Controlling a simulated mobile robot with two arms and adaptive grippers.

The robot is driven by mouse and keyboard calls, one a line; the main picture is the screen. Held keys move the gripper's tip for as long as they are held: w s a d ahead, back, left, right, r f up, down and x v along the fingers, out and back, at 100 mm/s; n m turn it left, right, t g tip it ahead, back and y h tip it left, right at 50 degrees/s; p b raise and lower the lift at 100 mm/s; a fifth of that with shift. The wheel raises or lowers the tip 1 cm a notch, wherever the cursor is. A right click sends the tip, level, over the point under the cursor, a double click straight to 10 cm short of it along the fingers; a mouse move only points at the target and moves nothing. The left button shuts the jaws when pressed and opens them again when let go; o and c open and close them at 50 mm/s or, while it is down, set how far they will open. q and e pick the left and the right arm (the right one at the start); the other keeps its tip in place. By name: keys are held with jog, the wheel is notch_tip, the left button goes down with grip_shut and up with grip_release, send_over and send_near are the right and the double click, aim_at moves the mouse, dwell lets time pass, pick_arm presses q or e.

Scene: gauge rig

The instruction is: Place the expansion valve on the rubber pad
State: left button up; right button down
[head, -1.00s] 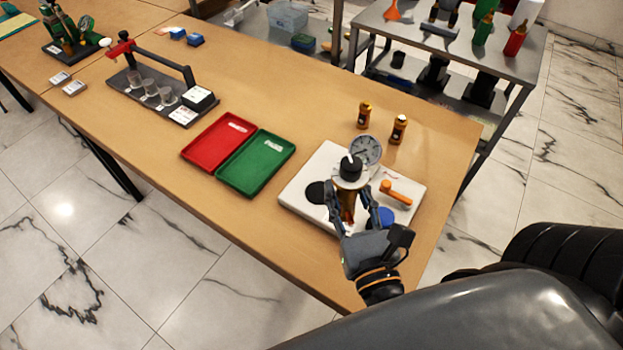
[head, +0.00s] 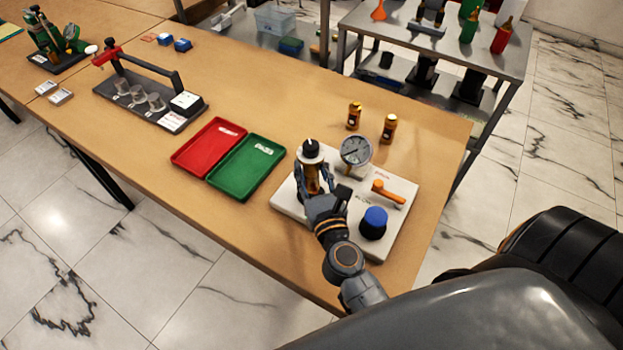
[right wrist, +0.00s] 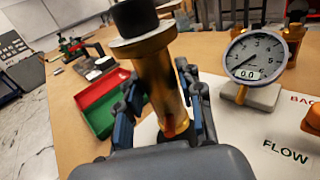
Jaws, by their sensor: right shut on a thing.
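The expansion valve, a brass cylinder with a pale flange and black cap (head: 311,150), stands about upright in my right gripper (head: 314,185) over the left part of the white rig board (head: 292,205). In the right wrist view the brass body (right wrist: 160,80) is between the two fingers, which are shut on it. The black round rubber pad is hidden behind the valve and gripper in the head view. I cannot tell whether the valve's base touches it. My left gripper is not in view.
On the board are a dial gauge (head: 356,151), an orange lever (head: 388,192) and a blue knob (head: 374,222). Two brass cylinders (head: 354,115) (head: 388,128) stand behind it. A red tray (head: 207,146) and green tray (head: 246,166) lie to the left.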

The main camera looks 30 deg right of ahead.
notch_tip(320, 180, down, 3)
jog(key=shift+r+b, duration=0.15)
jog(key=shift+b, duration=0.2)
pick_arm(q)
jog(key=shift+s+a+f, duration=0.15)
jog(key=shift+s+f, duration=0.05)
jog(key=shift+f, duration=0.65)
pick_arm(e)
jog(key=shift+r, duration=0.1)
jog(key=c, duration=0.8)
grip_release()
jog(key=shift+f, duration=0.2)
jog(key=shift+c, duration=0.2)
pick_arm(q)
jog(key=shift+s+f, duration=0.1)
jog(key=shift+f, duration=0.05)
pick_arm(e)
jog(key=shift+s+r, duration=0.15)
jog(key=shift+s, duration=0.05)
